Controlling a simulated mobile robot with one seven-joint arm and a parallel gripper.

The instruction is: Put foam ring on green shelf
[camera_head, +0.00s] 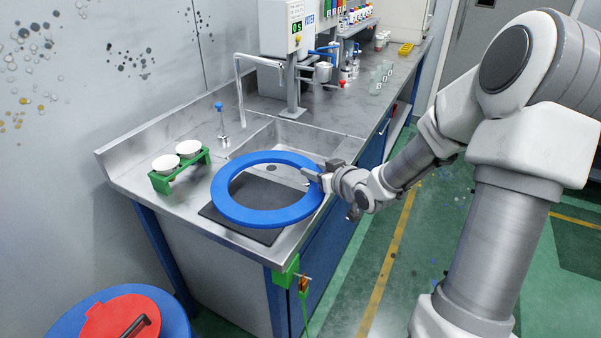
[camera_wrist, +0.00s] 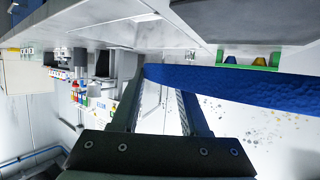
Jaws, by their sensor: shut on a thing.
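A blue foam ring (camera_head: 262,216) is held nearly flat over the steel counter, above a dark grey mat. My gripper (camera_head: 314,178) is shut on the ring's right rim. In the wrist view, the ring (camera_wrist: 235,84) crosses between the fingertips of my gripper (camera_wrist: 163,92). A low green rack (camera_head: 181,170) stands on the counter left of the ring, with two white bowls on it. I cannot tell if this rack is the green shelf. A green frame (camera_wrist: 272,60) also shows beyond the ring in the wrist view.
The dark mat (camera_head: 240,221) lies under the ring. A sink (camera_head: 285,140) and a tap (camera_head: 240,90) are behind it. A blue-knobbed post (camera_head: 221,120) stands near the rack. A green bracket (camera_head: 286,272) is on the counter's front corner. A blue bin with red lid (camera_head: 120,318) is lower left.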

